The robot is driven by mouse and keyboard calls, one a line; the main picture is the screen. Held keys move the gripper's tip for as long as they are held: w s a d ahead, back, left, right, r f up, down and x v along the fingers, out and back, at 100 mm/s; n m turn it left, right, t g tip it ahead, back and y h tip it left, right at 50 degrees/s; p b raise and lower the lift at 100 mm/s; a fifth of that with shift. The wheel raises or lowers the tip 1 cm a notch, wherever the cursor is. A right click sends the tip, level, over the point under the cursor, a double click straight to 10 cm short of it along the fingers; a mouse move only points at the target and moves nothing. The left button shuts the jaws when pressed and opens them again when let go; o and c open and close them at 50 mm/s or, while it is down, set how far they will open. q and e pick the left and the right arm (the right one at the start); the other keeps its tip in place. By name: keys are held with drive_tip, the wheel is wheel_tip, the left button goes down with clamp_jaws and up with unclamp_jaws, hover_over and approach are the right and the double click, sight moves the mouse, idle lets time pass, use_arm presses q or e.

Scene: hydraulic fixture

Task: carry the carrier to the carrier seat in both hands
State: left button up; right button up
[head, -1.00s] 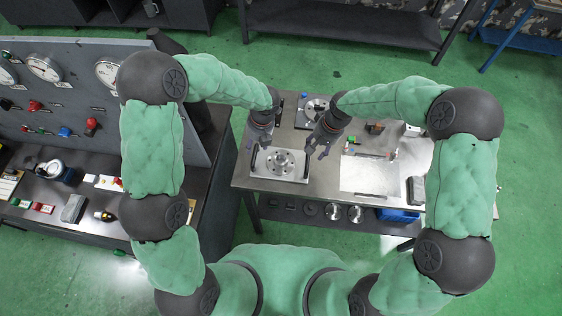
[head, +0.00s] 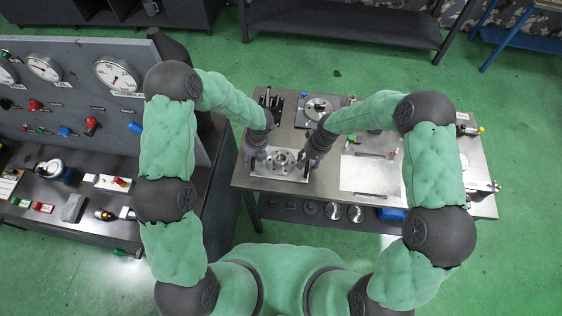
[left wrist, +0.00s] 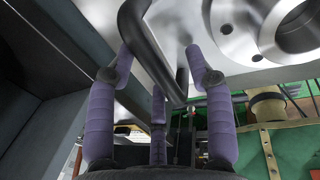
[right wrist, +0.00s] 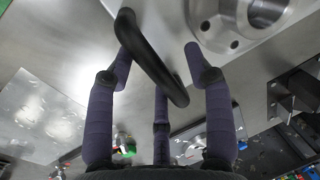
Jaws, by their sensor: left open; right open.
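The carrier (head: 281,173) is a silver plate with a round flange and a black handle at each end. It lies flat at the front left of the metal table (head: 329,172). My left gripper (head: 254,160) is at its left end; in the left wrist view the open fingers (left wrist: 160,60) stand on either side of the black handle (left wrist: 150,48). My right gripper (head: 305,160) is at the right end; in the right wrist view its open fingers (right wrist: 160,58) straddle the other handle (right wrist: 150,55). I cannot tell whether any finger touches. I cannot tell which fixture is the carrier seat.
Behind the carrier stand a black fixture with upright pins (head: 271,102) and a plate with a round disc (head: 318,107). A pale flat plate (head: 370,175) lies to the right on the table. A grey panel with gauges (head: 90,105) stands at the left.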

use_arm(q)
clamp_jaws()
use_arm(e)
clamp_jaws()
use_arm(q)
drive_tip(key=shift+w+r, duration=0.1)
use_arm(e)
drive_tip(key=shift+w+r, duration=0.1)
drive_tip(key=shift+r, duration=0.05)
use_arm(q)
drive_tip(key=shift+r, duration=0.1)
use_arm(e)
drive_tip(key=shift+r, duration=0.15)
